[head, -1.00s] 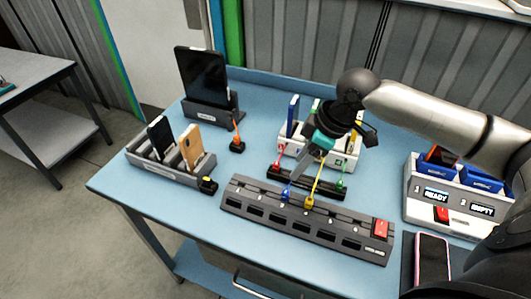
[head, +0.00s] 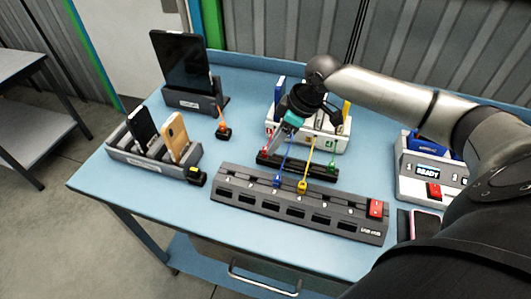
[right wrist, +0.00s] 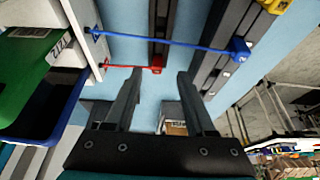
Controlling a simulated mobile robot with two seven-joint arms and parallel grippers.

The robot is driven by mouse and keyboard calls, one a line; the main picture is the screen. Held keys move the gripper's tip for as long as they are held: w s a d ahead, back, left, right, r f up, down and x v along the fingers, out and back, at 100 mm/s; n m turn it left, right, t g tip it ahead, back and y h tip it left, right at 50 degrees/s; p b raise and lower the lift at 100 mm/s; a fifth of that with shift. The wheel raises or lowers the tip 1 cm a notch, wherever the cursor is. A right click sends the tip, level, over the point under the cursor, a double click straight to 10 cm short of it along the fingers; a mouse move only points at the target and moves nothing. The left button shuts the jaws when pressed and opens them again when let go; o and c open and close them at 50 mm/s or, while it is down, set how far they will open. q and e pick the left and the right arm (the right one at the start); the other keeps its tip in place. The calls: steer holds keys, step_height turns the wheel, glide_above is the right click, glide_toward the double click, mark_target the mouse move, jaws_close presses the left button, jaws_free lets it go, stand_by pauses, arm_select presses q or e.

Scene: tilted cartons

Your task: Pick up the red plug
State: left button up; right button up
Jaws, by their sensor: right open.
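The red plug (head: 264,152) sits at the left end of a thin black holder strip (head: 297,164) on the blue table. In the right wrist view the red plug (right wrist: 157,66) shows ahead of my fingertips, in line with the gap between them, with a red cable running left. My right gripper (head: 278,152) is open and empty, just right of the plug in the head view. It also shows in the right wrist view (right wrist: 160,80), with its fingers apart. Contact with the plug does not show. My left gripper is not in view.
Blue (head: 277,180) and yellow (head: 302,187) plugs sit on the grey power strip (head: 300,203) in front. A green plug (head: 331,166) is at the strip's right end. A white cable box (head: 335,142) stands behind.

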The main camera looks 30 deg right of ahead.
steer(key=x, duration=0.5)
steer(key=shift+w+r+b, duration=0.1)
steer(key=shift+w+b, duration=0.25)
steer(key=shift+c, duration=0.2)
jaws_close()
